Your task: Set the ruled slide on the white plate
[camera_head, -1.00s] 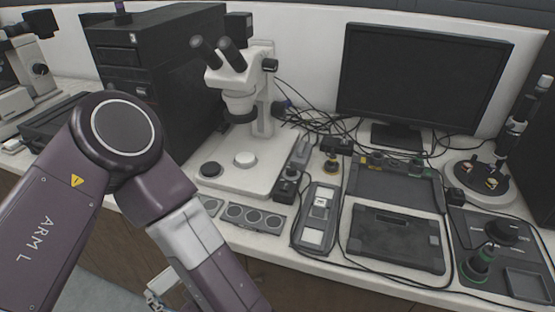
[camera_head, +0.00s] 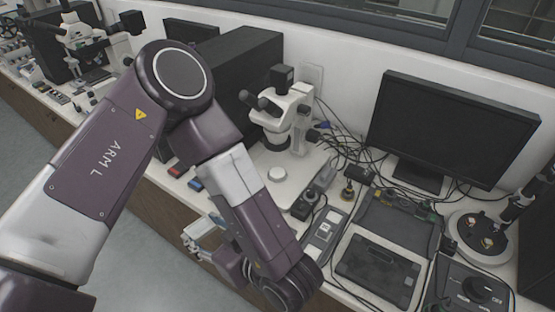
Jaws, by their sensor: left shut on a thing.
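My left gripper (camera_head: 196,238) hangs in front of the bench edge, left of my forearm. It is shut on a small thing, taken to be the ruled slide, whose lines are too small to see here. A round white plate (camera_head: 277,174) sits on the pale base of the stereo microscope (camera_head: 285,115), up and to the right of the gripper and well apart from it. My right gripper is not in view.
A black cabinet (camera_head: 240,75) stands left of the microscope. Cables lie behind and right of it. A monitor (camera_head: 445,125), a dark tray-like device (camera_head: 380,268) and a round stand (camera_head: 481,238) fill the right of the bench. Small red and blue items (camera_head: 185,178) lie near the front edge.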

